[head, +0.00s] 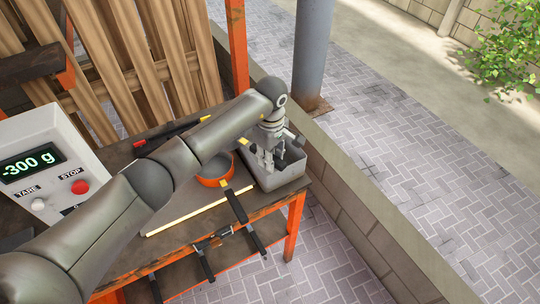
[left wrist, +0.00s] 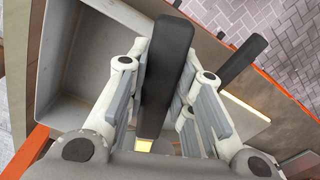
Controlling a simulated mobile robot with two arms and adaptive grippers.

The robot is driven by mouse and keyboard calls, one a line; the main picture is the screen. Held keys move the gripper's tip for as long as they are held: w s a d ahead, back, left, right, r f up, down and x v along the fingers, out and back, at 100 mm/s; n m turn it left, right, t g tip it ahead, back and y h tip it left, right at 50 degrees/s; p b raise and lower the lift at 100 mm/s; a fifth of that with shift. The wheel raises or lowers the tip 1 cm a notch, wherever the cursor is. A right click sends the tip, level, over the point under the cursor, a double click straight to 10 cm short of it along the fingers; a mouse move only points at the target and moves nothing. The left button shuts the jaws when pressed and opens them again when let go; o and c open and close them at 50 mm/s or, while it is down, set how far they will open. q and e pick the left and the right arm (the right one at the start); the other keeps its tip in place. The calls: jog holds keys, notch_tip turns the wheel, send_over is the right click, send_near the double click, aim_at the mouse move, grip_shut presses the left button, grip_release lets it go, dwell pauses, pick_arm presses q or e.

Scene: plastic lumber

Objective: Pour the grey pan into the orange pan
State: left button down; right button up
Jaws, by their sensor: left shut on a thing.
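The orange pan (head: 215,171) sits on the workbench, left of a grey rectangular bin (head: 289,178). Its black handle (head: 236,206) points toward the front edge. My left gripper (head: 267,160) is over the bin at the bench's right end. In the left wrist view its fingers are shut on a black handle (left wrist: 166,75) with a yellow patch at its lower end. I take this for the grey pan's handle. The pan's body is hidden or cannot be told apart from the gripper and bin. My right gripper is out of view.
A scale (head: 40,170) reads -300 g at the left. A yellow strip (head: 190,214) lies along the bench front. Clamps (head: 205,262) hang at the front edge. A low wall (head: 365,210) and grey post (head: 311,55) stand beyond the bench's right end.

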pick_arm(q)
jog(key=shift+f+t, duration=0.3)
jog(key=shift+f, duration=0.65)
jog(key=shift+s+r+t+h+p, duration=0.1)
jog(key=shift+r+t+h+p, duration=0.1)
jog(key=shift+t+h+p, duration=0.4)
jog(key=shift+r+p, duration=0.15)
jog(key=shift+p, duration=0.3)
jog(key=shift+s+a+r+t+h, duration=0.1)
jog(key=shift+r+t+h, duration=0.05)
jog(key=shift+t+h, duration=0.4)
jog(key=shift+s+a+r+t+h, duration=0.2)
jog(key=shift+t+h, duration=0.15)
jog(key=shift+t, duration=0.3)
jog(key=shift+s+r+t+h+b, duration=0.1)
jog(key=shift+r+t+h+b, duration=0.15)
jog(key=shift+t+h, duration=0.35)
jog(key=shift+s+a+r+t+h+b, duration=0.2)
jog(key=shift+s+a+t+h+b, duration=0.8)
jog(key=shift+b, duration=3.45)
jog(key=shift+s+a+r+t+h+b, duration=0.2)
jog(key=shift+s+t+h+b, duration=0.35)
jog(key=shift+t+h+b, duration=2.55)
jog(key=shift+s+a+r+t+y+b, duration=0.2)
jog(key=shift+s+a+t+y+b, duration=0.5)
jog(key=shift+b, duration=5.15)
